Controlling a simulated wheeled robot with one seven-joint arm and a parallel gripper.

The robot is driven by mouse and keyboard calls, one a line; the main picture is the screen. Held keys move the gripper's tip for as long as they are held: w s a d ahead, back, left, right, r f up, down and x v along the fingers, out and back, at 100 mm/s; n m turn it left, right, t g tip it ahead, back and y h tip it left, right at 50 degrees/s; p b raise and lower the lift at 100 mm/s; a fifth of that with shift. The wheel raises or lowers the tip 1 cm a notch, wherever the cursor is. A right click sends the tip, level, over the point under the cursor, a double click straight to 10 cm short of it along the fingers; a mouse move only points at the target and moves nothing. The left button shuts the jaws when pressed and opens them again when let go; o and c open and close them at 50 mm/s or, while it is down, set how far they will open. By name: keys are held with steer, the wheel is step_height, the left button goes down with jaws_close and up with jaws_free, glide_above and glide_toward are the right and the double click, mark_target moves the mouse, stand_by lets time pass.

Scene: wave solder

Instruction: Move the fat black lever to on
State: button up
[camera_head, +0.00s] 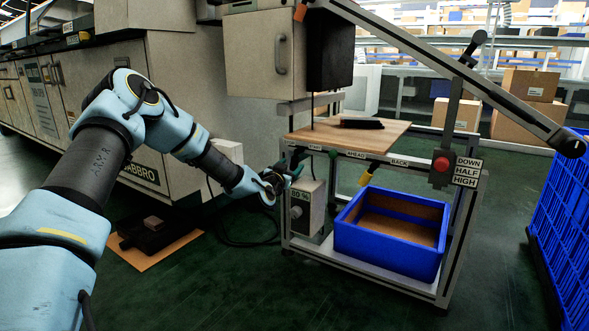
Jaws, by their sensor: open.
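My gripper (292,174) is at the front left corner of the wheeled cart, just below its front rail (376,157). It is small in the picture, and its fingers are open. A thick dark lever (298,158) seems to hang from the rail right beside the fingertips, partly hidden by them. I cannot tell whether they touch. The small labels above the left end of the rail are too small to read surely, so the lever's setting is unclear.
A yellow-tipped lever (366,175) hangs between the AHEAD and BACK labels. A grey box with a dial (308,213) and a blue bin (385,257) stand on the lower shelf. A red button (441,164) and a diagonal bar (440,67) are at right. Cables lie on the floor.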

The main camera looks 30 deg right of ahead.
mark_target(293, 163)
steer(key=shift+b+x, duration=0.5)
steer(key=shift+x, duration=1.4)
steer(key=shift+c, duration=0.3)
jaws_close()
